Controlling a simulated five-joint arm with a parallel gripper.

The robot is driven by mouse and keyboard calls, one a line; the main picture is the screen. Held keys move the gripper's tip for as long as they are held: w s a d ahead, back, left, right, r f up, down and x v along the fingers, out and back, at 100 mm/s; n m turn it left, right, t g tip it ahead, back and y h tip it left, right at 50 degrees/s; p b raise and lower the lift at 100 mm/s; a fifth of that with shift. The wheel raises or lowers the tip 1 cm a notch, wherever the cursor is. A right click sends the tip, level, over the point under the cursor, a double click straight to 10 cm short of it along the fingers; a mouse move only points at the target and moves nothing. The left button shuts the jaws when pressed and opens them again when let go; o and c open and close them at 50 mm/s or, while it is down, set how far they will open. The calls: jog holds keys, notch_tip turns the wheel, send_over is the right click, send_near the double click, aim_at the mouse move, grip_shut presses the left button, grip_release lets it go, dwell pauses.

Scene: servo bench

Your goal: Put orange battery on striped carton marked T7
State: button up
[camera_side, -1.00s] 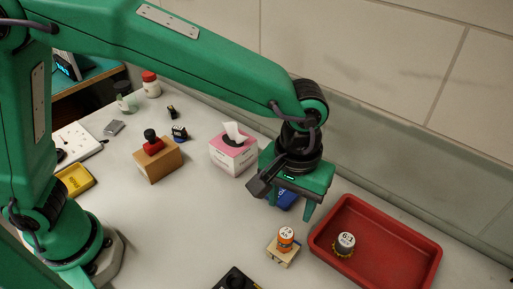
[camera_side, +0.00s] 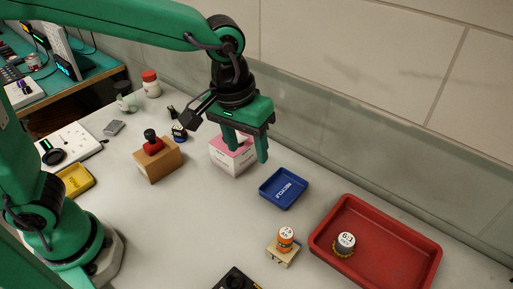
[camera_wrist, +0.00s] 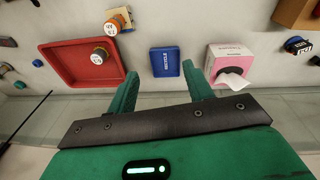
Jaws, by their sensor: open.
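A short orange cylinder with a white labelled top, apparently the orange battery (camera_side: 286,243), stands upright on a small tan block (camera_side: 277,257) left of the red tray. It also shows at the top of the wrist view (camera_wrist: 123,14). The block has dark marks on its front, too small to read. I cannot make out stripes or a T7 mark on anything. My gripper (camera_side: 246,147) is open and empty, in the air near the tissue box and well away from the orange cylinder. Its fingers (camera_wrist: 160,88) show apart in the wrist view.
A blue tray (camera_side: 283,188) is empty. A pink and white tissue box (camera_side: 231,162) stands behind my gripper. A brown block (camera_side: 160,165) with a red and black knob stands left. The bench's middle is clear.

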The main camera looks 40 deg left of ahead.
jog(key=s+a+r+t, duration=0.1)
jog(key=s+a, duration=0.2)
jog(key=a, duration=0.3)
jog(key=s+a+r+m+t, duration=0.1)
jog(key=s+a, duration=0.2)
jog(key=a, duration=0.4)
jog(key=s+a+r+t, duration=0.1)
jog(key=s+a+t, duration=0.1)
jog(key=s+a, duration=0.2)
jog(key=shift+a+y, duration=0.4)
jog(key=shift+a, duration=1.35)
